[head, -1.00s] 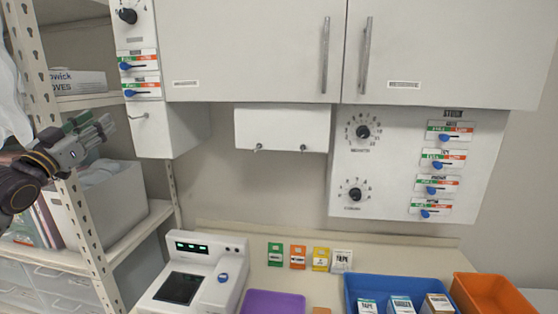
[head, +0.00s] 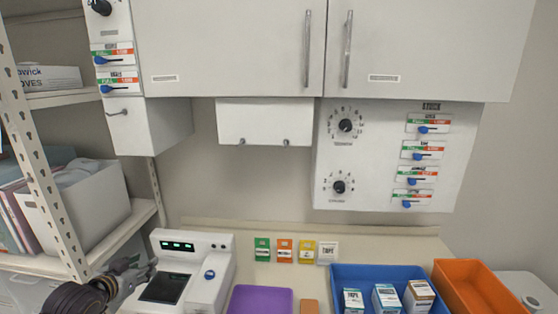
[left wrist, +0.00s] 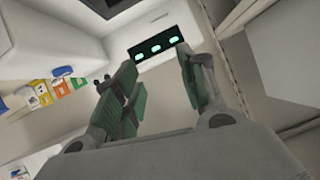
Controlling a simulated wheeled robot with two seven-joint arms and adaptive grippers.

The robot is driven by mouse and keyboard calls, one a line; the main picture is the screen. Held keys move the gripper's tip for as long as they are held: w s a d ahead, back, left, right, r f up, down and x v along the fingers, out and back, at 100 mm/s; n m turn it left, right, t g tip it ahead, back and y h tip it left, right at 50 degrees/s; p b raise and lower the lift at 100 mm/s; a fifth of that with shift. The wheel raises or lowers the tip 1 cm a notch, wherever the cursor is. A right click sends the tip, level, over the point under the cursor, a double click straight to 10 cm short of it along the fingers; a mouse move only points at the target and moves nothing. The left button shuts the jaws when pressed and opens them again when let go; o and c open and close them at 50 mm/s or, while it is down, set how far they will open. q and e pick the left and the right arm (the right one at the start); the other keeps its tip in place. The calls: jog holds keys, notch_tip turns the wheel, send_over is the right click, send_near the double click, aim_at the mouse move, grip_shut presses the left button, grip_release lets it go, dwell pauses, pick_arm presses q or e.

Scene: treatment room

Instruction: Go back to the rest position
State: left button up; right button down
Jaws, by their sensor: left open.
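My left gripper (head: 143,272) is low at the left in the head view, beside the left side of the white device (head: 212,268) with green lights and a dark screen. In the left wrist view the fingers of the left gripper (left wrist: 158,85) stand apart with nothing between them. The green-lit display (left wrist: 155,45) of the device shows beyond the fingertips. My right gripper is in neither view.
A shelf rack (head: 40,170) with a grey bin (head: 85,205) stands at the left. A purple tray (head: 262,300), a blue bin (head: 375,272) with boxes and an orange bin (head: 480,285) stand on the counter. Cabinets (head: 230,45) and a switch panel (head: 385,190) hang above.

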pick_arm(q)
jog(key=s+d+f+g, duration=0.5)
jog(key=s+d+f, duration=0.4)
jog(key=s, duration=0.3)
jog(key=s+d+f+g, duration=0.4)
jog(key=s+d+f, duration=0.45)
jog(key=s, duration=0.45)
notch_tip(320, 180, down, 33)
jog(key=s+g, duration=0.1)
jog(key=s, duration=0.1)
jog(key=s+a+f, duration=0.2)
jog(key=s+f, duration=0.8)
jog(key=s, duration=0.1)
jog(key=s+a+f+g, duration=0.1)
jog(key=s+a+f, duration=0.1)
jog(key=s+f, duration=0.8)
jog(key=shift+s+a+f+g, duration=0.2)
jog(key=shift+s+a+g, duration=0.1)
jog(key=shift+s, duration=0.35)
dwell(0.8)
